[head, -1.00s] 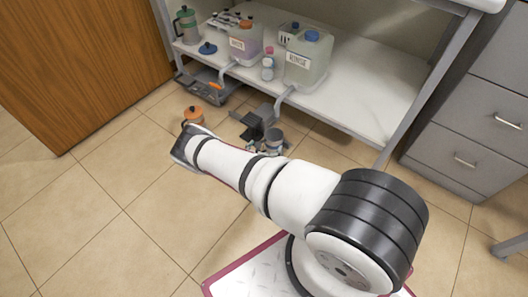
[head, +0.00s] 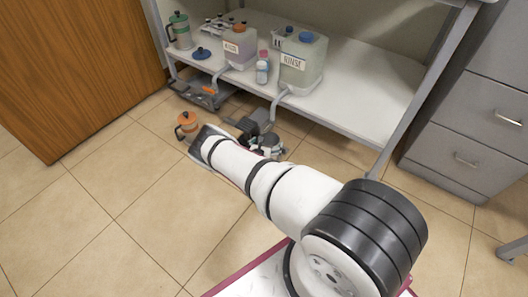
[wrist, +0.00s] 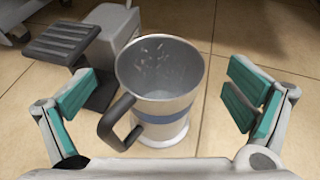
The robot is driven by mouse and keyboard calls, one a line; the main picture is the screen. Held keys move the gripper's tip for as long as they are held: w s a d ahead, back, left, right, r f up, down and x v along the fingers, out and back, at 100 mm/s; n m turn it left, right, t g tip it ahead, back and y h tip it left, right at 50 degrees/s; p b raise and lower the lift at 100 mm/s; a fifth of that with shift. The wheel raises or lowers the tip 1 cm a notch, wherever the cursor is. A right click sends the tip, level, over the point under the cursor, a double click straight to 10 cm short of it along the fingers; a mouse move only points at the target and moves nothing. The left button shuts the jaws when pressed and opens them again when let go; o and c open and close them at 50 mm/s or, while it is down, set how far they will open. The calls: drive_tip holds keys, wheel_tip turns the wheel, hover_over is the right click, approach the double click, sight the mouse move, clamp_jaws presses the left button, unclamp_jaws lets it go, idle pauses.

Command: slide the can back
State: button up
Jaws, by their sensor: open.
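An open silver can (wrist: 160,70) with a black handle and a blue band stands upright on the floor in the wrist view. It is empty inside as far as I can see. My gripper (wrist: 166,95) is open, its teal-padded fingers spread to the left and right of the can. The handle points toward the left finger, and I see no finger closed on the can. In the head view my gripper (head: 267,146) is low near the floor, where the arm and gripper partly hide the can.
A grey device with a black plate (wrist: 75,40) stands close behind and left of the can. An orange-lidded pot (head: 187,127) is on the floor left of my arm. The shelf (head: 345,95) holds jugs (head: 302,68), a bottle and a green-lidded pot (head: 179,32).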

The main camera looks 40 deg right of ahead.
sight(272, 135)
drive_tip(key=shift+b+x, duration=1.2)
drive_tip(key=shift+x, duration=1.3)
